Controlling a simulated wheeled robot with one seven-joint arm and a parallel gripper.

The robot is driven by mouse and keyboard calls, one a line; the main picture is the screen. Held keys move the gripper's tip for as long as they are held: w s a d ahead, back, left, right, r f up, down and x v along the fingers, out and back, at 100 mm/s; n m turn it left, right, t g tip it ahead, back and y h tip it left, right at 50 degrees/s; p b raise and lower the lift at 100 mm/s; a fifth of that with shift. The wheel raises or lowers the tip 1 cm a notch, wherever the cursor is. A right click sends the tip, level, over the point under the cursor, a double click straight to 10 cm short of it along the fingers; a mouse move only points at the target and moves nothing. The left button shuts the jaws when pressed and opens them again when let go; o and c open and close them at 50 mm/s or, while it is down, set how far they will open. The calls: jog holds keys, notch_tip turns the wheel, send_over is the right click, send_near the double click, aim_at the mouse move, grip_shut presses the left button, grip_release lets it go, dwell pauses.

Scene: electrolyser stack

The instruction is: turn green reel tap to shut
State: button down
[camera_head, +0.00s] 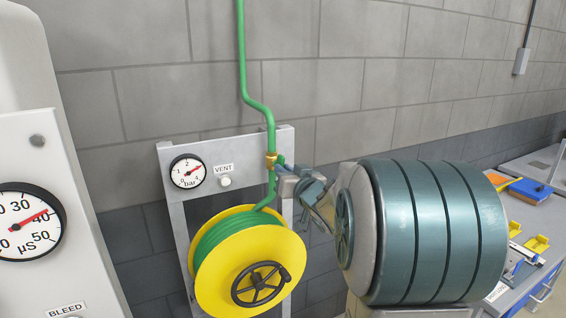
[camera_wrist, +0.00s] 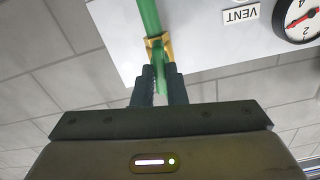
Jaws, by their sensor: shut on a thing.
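The green reel tap (camera_head: 271,160) has a brass body on the green hose line, above the yellow reel (camera_head: 225,268). It also shows in the wrist view (camera_wrist: 156,44), just beyond my fingertips. My gripper (camera_head: 285,168) reaches in from the right of the tap. In the wrist view my gripper (camera_wrist: 160,74) has its two dark fingers close together, shut on the tap's handle. The fingers mostly hide the handle, so its exact angle cannot be told. A small blue piece shows beside the brass body in the head view.
A gauge (camera_head: 187,171) and a button marked VENT (camera_head: 225,182) sit on the grey panel left of the tap. The reel has a black handwheel (camera_head: 261,284). A large conductivity dial (camera_head: 28,222) stands at left. A workbench with trays (camera_head: 530,190) is at far right.

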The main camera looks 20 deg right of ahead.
jog(key=shift+m+p, duration=1.1)
jog(key=shift+m, duration=0.2)
jog(key=shift+r, duration=0.1)
jog(key=m+p, duration=0.4)
jog(key=shift+m, duration=0.3)
